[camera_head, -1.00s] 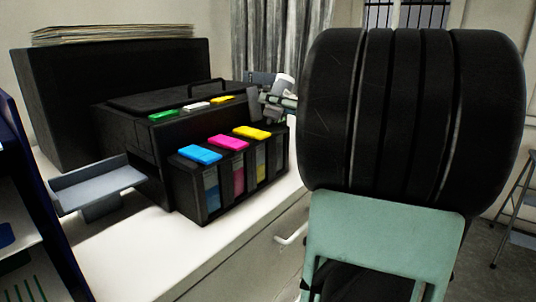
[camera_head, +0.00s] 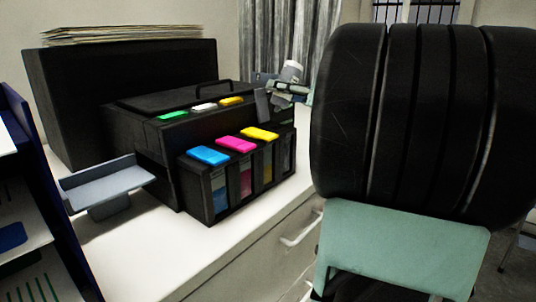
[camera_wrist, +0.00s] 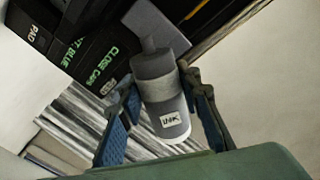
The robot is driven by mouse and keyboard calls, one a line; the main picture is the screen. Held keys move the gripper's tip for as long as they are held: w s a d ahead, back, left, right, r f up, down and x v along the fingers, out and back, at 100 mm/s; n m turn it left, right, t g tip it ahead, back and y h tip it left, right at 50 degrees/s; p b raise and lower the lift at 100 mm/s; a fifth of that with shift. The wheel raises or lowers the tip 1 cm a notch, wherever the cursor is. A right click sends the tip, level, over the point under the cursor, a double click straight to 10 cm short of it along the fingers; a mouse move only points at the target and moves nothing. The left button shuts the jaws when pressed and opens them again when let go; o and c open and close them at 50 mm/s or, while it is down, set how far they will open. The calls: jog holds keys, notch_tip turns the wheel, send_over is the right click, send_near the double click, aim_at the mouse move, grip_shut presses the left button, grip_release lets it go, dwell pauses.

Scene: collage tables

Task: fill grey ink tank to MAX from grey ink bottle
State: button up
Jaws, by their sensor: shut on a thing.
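The grey ink bottle (camera_wrist: 160,85), with an INK label and a pale end, is between the fingers of my gripper (camera_wrist: 165,112). In the head view the bottle (camera_head: 291,70) is small, pale end uppermost, above the printer's right end. My gripper (camera_head: 288,92) is shut on it there. The grey ink tank (camera_head: 287,155) is the rightmost of the tank row, its window dark; I cannot read its level or MAX mark. A grey flap (camera_head: 262,105) stands up above that end, apparently its raised cap. The bottle's narrow end and the tank opening are not clearly visible.
The black printer (camera_head: 150,130) stands on a white cabinet (camera_head: 150,255). Blue (camera_head: 208,155), magenta (camera_head: 236,144) and yellow (camera_head: 260,133) caps are down. A grey tray (camera_head: 108,183) juts out left. A blue-sided shelf (camera_head: 45,215) stands at the left edge. My arm blocks the right side.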

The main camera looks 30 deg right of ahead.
aim_at(284, 71)
jog(key=shift+r+p, duration=0.55)
jog(key=shift+r, duration=2.3)
